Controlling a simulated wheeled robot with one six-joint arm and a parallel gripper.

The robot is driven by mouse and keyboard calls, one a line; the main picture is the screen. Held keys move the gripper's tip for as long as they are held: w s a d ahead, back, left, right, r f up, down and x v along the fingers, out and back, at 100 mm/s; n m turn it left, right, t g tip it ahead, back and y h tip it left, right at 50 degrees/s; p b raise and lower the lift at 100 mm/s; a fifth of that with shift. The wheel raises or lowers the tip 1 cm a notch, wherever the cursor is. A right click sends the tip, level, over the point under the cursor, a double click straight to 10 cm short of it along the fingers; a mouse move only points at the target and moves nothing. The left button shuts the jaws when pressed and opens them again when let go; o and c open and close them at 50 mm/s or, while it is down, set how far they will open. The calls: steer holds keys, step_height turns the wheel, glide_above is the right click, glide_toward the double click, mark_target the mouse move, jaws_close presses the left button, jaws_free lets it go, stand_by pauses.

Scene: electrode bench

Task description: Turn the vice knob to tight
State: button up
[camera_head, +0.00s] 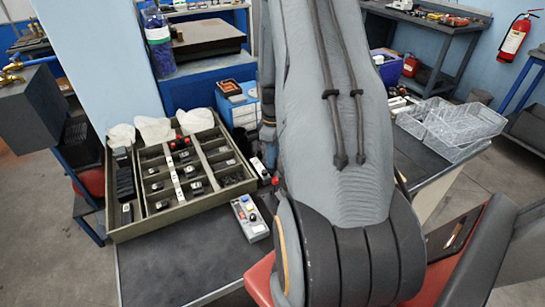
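No vice or vice knob can be made out for sure. My own arm fills the middle of the view and hides much of the bench behind it. A small red knob-like ball (275,181) shows right at the left edge of my arm; I cannot tell what it belongs to. A grey control box (250,218) with coloured buttons or knobs lies on the dark bench (180,272), left of my arm. My gripper is not in view.
A divided tray (180,224) with small dark parts and white cloths (154,130) takes up the bench's left. Clear plastic baskets (455,125) stand on the right. The bench's front left is bare.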

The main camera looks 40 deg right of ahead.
steer(key=m, duration=1.1)
steer(key=shift+m+b, duration=0.3)
steer(key=m, duration=0.6)
steer(key=shift+b, duration=0.35)
steer(key=m, duration=0.6)
steer(key=shift+w+b, duration=0.1)
steer(key=shift+b, duration=0.25)
